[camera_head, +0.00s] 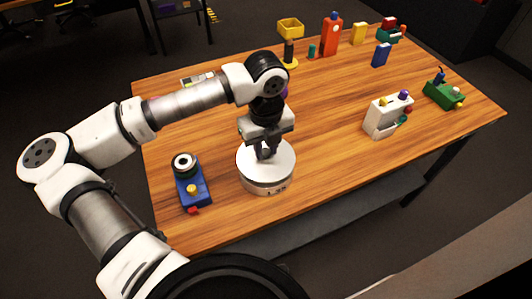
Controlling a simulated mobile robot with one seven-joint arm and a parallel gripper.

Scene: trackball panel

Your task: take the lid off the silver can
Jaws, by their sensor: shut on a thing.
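The silver can (266,185) is a wide, low, pale round can with dark marks on its front side. It stands upright on the wooden table, left of the middle. Its flat pale lid (284,159) is on top, and I cannot make out a gap between lid and can. My gripper (267,156) points down over the middle of the lid, shut on it. The fingers hide the part they grip.
A blue device (192,188) with a black-and-white round top stands just left of the can. A white box with coloured knobs (388,117) and a green device (443,95) stand right. The table's centre is clear.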

